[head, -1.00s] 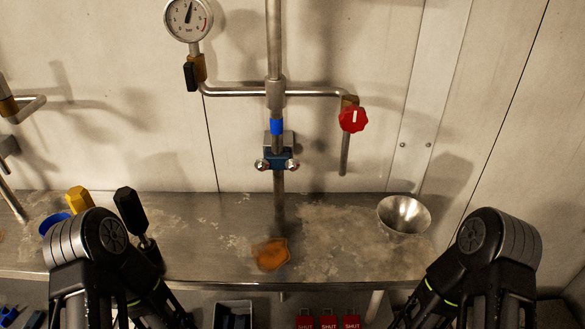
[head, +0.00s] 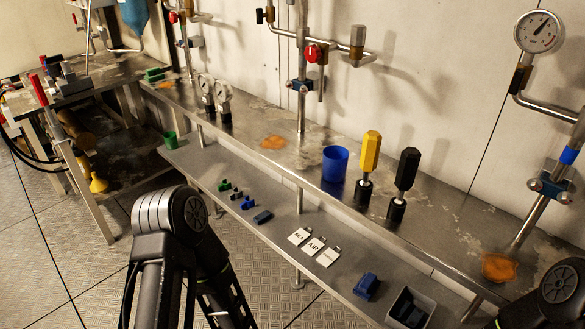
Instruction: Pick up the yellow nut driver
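The yellow nut driver (head: 371,152) stands upright on the steel bench in the head view, its yellow hexagonal handle up and its lower end in a dark holder. A black driver of the same shape (head: 407,169) stands just to its right, and a blue cup (head: 335,164) is just to its left. My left arm shows at the lower left and my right arm at the lower right corner. Both arms are well apart from the driver. Neither gripper's fingertips are in the picture.
The steel bench (head: 452,228) runs along the wall, with pipes and valves above it. A lower shelf (head: 283,222) holds white tags, small coloured parts and a grey bin (head: 412,306). Gauges (head: 215,95) stand further left. Open floor lies at the lower left.

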